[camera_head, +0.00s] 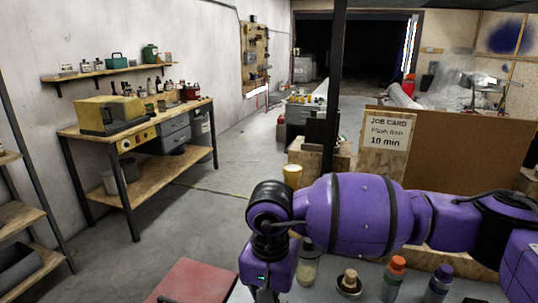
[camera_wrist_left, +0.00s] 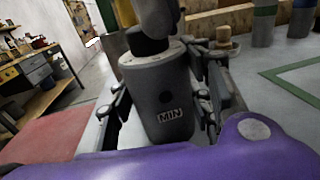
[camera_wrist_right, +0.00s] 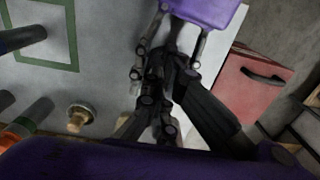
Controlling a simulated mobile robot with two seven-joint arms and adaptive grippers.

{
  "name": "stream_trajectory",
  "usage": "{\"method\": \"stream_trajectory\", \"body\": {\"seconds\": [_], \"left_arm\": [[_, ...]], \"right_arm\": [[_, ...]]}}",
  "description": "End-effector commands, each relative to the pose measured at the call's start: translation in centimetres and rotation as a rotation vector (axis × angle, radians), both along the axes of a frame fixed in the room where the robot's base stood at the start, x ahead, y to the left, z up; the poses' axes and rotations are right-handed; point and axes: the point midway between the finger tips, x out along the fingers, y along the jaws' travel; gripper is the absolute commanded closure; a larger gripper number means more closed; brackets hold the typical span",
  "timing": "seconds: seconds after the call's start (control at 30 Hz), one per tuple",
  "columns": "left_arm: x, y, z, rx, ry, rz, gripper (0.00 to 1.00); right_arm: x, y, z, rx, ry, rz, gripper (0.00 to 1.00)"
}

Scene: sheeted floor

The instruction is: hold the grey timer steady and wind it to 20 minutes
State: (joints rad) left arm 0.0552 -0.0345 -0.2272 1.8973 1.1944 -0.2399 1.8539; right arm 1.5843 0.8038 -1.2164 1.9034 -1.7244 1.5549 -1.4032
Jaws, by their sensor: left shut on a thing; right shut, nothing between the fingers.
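The grey timer (camera_wrist_left: 165,88) stands upright in the left wrist view, with the letters MIN on its side facing me. My left gripper (camera_wrist_left: 160,115) is shut on its body, one finger on each side. A dark knob (camera_wrist_left: 147,45) is on the timer's top. My right gripper (camera_wrist_right: 160,85) is shut and empty above the timer. Its dark fingers are right over the knob in the left wrist view; whether they touch it I cannot tell. The timer's scale setting cannot be read. In the head view my right arm hides the timer.
Bottles with orange (camera_head: 397,263) and purple (camera_head: 442,272) caps and a wooden-knobbed item (camera_head: 349,282) stand on the bench at right. A red box (camera_wrist_right: 255,88) lies beside the bench. A green outline (camera_wrist_right: 75,35) marks clear bench surface. A job card (camera_head: 387,131) reads 10 min.

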Motion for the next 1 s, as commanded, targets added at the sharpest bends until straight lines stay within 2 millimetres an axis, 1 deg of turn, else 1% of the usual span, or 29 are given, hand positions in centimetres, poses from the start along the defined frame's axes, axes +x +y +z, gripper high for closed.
{"method": "stream_trajectory", "body": {"seconds": [0.03, 0.63, 1.0], "left_arm": [[-0.04, 0.05, 0.00, -0.004, 0.000, 0.001, 0.85], [-0.05, 0.15, 0.05, -0.006, -0.001, 0.004, 0.85], [-0.03, 0.21, 0.06, -0.006, -0.001, 0.005, 0.85]], "right_arm": [[-0.21, -0.53, -0.92, -0.014, 0.014, -0.006, 1.00], [0.53, -0.75, -1.12, -0.020, 0.014, -0.012, 1.00], [0.57, -0.56, -1.11, -0.022, 0.011, -0.014, 1.00]]}}
